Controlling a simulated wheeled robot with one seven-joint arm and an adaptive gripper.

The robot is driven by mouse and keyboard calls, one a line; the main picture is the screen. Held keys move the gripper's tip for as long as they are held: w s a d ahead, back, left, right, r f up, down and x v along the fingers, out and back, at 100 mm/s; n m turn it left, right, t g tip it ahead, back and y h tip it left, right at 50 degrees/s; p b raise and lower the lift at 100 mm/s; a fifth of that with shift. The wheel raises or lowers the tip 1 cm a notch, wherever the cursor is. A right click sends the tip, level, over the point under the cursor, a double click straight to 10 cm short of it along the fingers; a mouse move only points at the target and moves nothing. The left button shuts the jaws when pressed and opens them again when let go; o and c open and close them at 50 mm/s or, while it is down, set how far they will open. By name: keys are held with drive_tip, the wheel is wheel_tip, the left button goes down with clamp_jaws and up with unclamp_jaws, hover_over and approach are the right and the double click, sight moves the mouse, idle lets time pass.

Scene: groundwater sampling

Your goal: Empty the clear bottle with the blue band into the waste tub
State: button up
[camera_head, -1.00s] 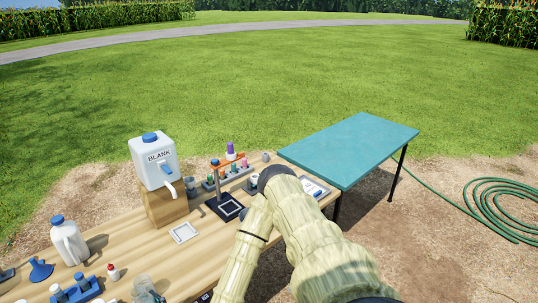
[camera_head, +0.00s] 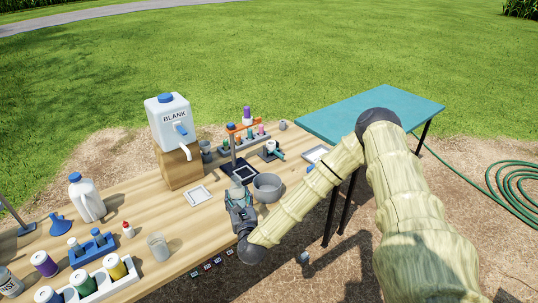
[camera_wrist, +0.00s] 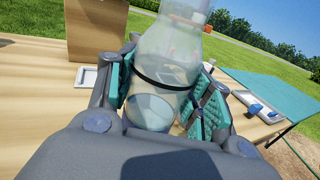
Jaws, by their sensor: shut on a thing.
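My gripper (camera_head: 239,202) is shut on a clear bottle (camera_wrist: 165,62) above the wooden table, and the bottle looks nearly upright. In the wrist view the green-padded fingers of my gripper (camera_wrist: 170,85) close on both sides of it. The bottle's band looks dark there, and I cannot make out blue. How much liquid it holds is unclear. A round grey tub (camera_head: 267,188), likely the waste tub, stands just right of my gripper in the head view. The bottle is beside the tub, not over it.
A white BLANK container (camera_head: 172,120) stands on a wooden block (camera_head: 180,168) behind left. A white square tray (camera_head: 198,195) lies left of my gripper. A clear cup (camera_head: 157,246) stands at the front. A rack (camera_head: 242,142) stands behind. The teal table (camera_head: 370,115) is bare.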

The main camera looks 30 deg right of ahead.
drive_tip(key=w+d+r+m+g+h+b, duration=0.1)
drive_tip(key=w+d+r+m+h, duration=0.1)
drive_tip(key=d, duration=0.7)
drive_tip(key=w+d+r+m+g+h+b, duration=0.2)
drive_tip(key=w+d+h, duration=0.2)
drive_tip(key=w+d, duration=0.3)
drive_tip(key=shift+d, duration=1.2)
drive_tip(key=shift+s+d+f+b, duration=0.2)
drive_tip(key=shift+d+f+b, duration=0.15)
drive_tip(key=shift+f+b, duration=0.15)
drive_tip(key=shift+s+d+f+b, duration=0.15)
drive_tip(key=shift+d+f+b, duration=0.2)
drive_tip(key=shift+f+b, duration=0.15)
